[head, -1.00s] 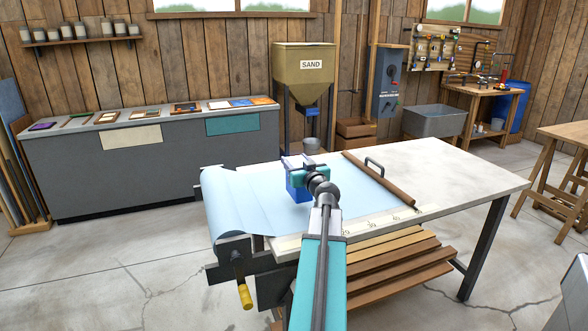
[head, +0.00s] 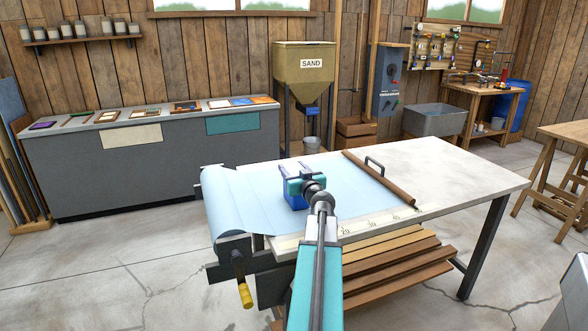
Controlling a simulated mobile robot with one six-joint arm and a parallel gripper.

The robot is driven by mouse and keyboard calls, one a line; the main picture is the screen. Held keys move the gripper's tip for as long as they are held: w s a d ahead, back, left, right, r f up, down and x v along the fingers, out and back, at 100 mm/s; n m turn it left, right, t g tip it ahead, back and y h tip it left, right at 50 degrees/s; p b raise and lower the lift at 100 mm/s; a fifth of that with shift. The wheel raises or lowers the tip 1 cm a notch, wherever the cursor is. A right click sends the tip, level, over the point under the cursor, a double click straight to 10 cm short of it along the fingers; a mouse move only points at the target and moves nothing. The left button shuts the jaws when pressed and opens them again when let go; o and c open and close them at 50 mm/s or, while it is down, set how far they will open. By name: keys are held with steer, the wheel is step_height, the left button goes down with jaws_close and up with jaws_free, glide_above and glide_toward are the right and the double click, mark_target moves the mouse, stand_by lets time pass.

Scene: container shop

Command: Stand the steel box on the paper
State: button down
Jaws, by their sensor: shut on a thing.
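The paper (head: 245,190) is a pale blue sheet coming off a roll at the left end of the work table and lying flat across its top. My gripper (head: 296,182), with teal and dark parts, is over the middle of the sheet. It is shut on a blue box (head: 291,201), which I take to be the steel box. The box looks upright, with its lower part at or very close to the paper; I cannot tell if it touches. The gripper and wrist hide its top and right side.
A wooden bar (head: 379,178) lies across the paper's right end, with a dark handle (head: 374,167) beside it. A marked rule (head: 370,223) runs along the front edge. The table top (head: 455,172) is bare to the right. Planks (head: 400,262) are stacked below.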

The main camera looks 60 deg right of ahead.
steer(key=shift+f+b, duration=0.1)
steer(key=shift+b, duration=0.2)
steer(key=c, duration=0.8)
jaws_free()
steer(key=shift+r+p, duration=0.2)
steer(key=shift+p, duration=0.15)
steer(key=shift+s+a+f, duration=0.1)
steer(key=shift+s+a, duration=0.1)
steer(key=shift+s, duration=0.05)
steer(key=b+v, duration=0.3)
steer(key=v, duration=0.5)
steer(key=shift+s+a+b, duration=0.2)
steer(key=shift+s+b, duration=0.05)
steer(key=shift+b, duration=0.1)
steer(key=shift+s+a+b, duration=0.15)
steer(key=shift+b, duration=0.75)
steer(key=b+v, duration=0.2)
steer(key=b, duration=0.6)
steer(key=shift+s+a+b, duration=0.1)
steer(key=shift+s+b, duration=0.05)
steer(key=shift+b, duration=0.15)
